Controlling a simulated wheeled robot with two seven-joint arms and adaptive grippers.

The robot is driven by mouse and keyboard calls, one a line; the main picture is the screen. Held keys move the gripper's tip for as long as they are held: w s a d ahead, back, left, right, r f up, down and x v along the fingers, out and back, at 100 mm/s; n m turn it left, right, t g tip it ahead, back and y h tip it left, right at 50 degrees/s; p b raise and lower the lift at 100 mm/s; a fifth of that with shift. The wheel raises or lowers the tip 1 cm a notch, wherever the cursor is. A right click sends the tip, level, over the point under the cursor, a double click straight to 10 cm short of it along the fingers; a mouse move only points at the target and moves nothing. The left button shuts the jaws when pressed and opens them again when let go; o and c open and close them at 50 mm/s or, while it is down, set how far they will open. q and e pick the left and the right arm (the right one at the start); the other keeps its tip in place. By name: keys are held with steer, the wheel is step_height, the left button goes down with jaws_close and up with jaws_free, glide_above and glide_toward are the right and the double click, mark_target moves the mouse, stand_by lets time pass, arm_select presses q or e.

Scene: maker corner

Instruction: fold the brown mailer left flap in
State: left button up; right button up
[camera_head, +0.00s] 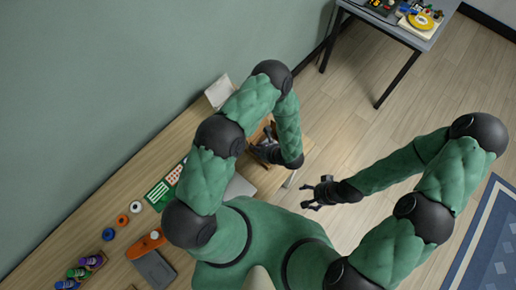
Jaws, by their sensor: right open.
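The brown mailer (260,129) is on the wooden table, mostly hidden behind my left arm. Only brown patches of it show between the arm links, so I cannot tell how its left flap stands. My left gripper (266,150) is at the mailer, dark and small in the picture. I cannot see whether its fingers are open or shut, or whether they touch the mailer. My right gripper (312,194) is open and empty, beyond the table's right edge and apart from the mailer.
A white object (218,91) stands at the table's wall side. The table (118,198) also holds a green board (158,195), an orange tool (146,244), a dark grey box (155,268) and a rack of bottles (84,270). Open floor lies right; a grey side table (434,38) stands far off.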

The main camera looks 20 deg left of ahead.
arm_select(q)
jaws_close()
steer(key=g+b, duration=0.1)
steer(key=w+m+g+b, duration=0.1)
steer(key=y+b, duration=0.1)
steer(key=b, duration=0.1)
steer(key=shift+w+d+f+m+g, duration=0.25)
steer(key=shift+w+d+m+g, duration=0.05)
steer(key=shift+d+g, duration=0.1)
steer(key=shift+w+d+m+g+y+b, duration=0.15)
steer(key=shift+w+m+g+y+b, duration=0.45)
steer(key=shift+g+b, duration=0.8)
steer(key=shift+s+t+b, duration=0.1)
steer(key=shift+t+b, duration=0.2)
jaws_free()
